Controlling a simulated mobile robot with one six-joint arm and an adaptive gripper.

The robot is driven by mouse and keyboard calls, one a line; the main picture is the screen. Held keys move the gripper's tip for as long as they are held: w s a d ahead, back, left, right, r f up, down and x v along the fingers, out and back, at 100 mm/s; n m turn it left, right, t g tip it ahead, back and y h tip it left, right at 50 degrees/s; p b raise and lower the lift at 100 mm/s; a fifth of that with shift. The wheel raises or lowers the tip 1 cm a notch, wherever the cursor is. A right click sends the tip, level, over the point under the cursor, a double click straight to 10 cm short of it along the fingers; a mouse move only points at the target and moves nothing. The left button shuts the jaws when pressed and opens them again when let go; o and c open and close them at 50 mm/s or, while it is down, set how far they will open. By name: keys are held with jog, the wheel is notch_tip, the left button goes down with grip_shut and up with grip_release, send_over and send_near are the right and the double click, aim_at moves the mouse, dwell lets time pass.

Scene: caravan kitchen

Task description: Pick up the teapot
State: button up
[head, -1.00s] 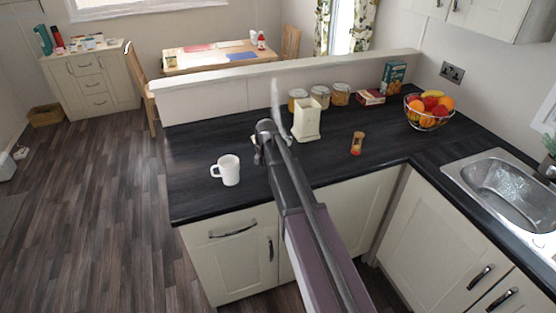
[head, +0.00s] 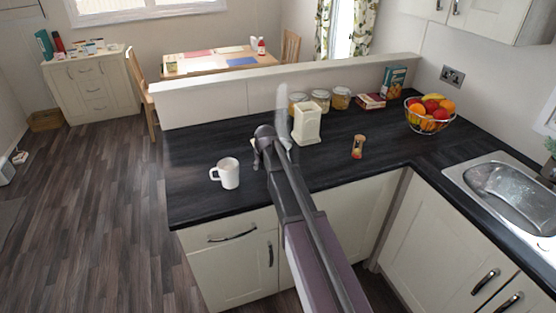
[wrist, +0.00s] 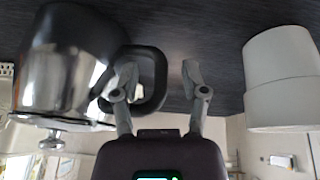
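The teapot (wrist: 62,65), shiny metal with a black part, fills the left of the wrist view, where the scene appears upside down. Its black loop handle (wrist: 160,80) points toward my gripper (wrist: 158,72). My gripper is open, with one finger overlapping the handle loop in the picture and the other apart to its right. The handle's outer bar shows between the fingers; I cannot tell whether they touch it. In the head view my arm hides most or all of the teapot, and my gripper (head: 262,158) is over the dark counter.
A white mug (head: 229,174) stands left of my gripper on the counter (head: 200,135). A white container (head: 307,125), several jars (head: 341,97) and a small orange-brown shaker (head: 358,146) stand to the right. A fruit bowl (head: 428,125) is near the corner.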

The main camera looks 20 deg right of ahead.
grip_shut()
jog(key=shift+r+p, duration=0.4)
jog(key=shift+r, duration=0.05)
dwell(0.3)
jog(key=shift+r+p, duration=1.4)
jog(key=shift+p, duration=0.05)
jog(key=s+r+p, duration=0.1)
jog(key=s, duration=1.4)
jog(key=shift+s+a+r, duration=0.15)
jog(key=shift+s, duration=0.2)
jog(key=shift+s, duration=0.1)
